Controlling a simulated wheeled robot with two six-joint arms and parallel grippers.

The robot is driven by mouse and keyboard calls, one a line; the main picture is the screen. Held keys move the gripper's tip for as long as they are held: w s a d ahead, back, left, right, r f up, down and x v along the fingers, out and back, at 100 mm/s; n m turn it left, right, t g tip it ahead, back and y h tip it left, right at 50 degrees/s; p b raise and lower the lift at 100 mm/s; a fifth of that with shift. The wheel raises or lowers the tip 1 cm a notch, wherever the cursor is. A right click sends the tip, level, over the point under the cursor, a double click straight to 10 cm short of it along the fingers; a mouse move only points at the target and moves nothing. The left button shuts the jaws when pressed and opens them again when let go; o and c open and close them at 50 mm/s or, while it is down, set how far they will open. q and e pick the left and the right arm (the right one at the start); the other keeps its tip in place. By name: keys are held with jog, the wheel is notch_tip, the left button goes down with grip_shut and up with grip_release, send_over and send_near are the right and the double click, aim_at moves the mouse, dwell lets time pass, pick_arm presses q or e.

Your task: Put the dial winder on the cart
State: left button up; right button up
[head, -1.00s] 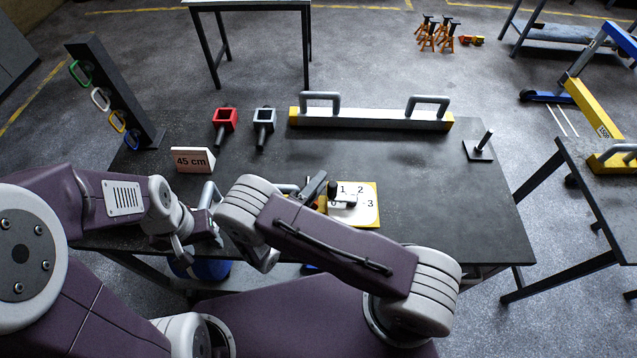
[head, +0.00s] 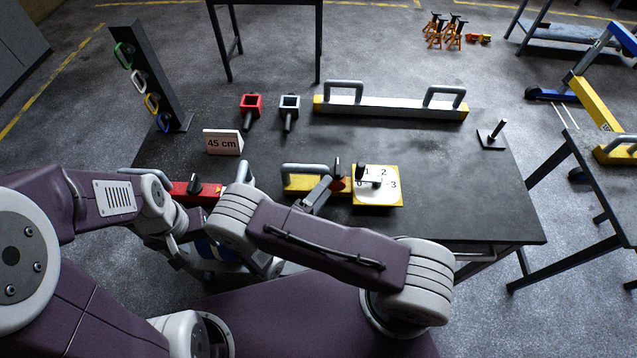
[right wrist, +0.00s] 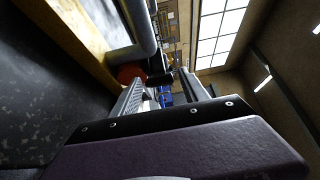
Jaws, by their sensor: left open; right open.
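A white dial (head: 386,190) numbered 0 to 3, with a dark pointer, lies on a yellow plate near the table's front edge. Left of it are a yellow block with a grey handle (head: 305,168) and a red block (head: 195,190) with a black knob; my right arm hides whether they join. I take the dial assembly as the dial winder. My right gripper (head: 327,183) is open beside the yellow block; its fingers in the right wrist view (right wrist: 164,92) are apart. My left gripper (head: 188,250) is open below the red block, partly hidden. I cannot tell which thing is the cart.
A two-handled bar (head: 390,106), a red tool (head: 250,105), a grey tool (head: 289,106), a 45 cm sign (head: 222,142) and a hook stand (head: 152,85) stand farther back. A second table (head: 590,165) is at right.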

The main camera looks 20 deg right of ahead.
jog(key=s+d+r+m+g+y, duration=0.1)
jog(key=s+d+m+g+y, duration=0.25)
jog(key=s+m+g, duration=0.65)
jog(key=s+d+r+m+g+y, duration=0.25)
jog(key=d+m+g, duration=0.2)
jog(key=m, duration=1.25)
jog(key=w+a+r+m+t+y, duration=0.3)
jog(key=m+y, duration=0.5)
jog(key=m, duration=0.9)
jog(key=shift+w+a+r+t, duration=0.15)
jog(key=shift+a+r+t, duration=0.3)
jog(key=shift+a+t, duration=0.15)
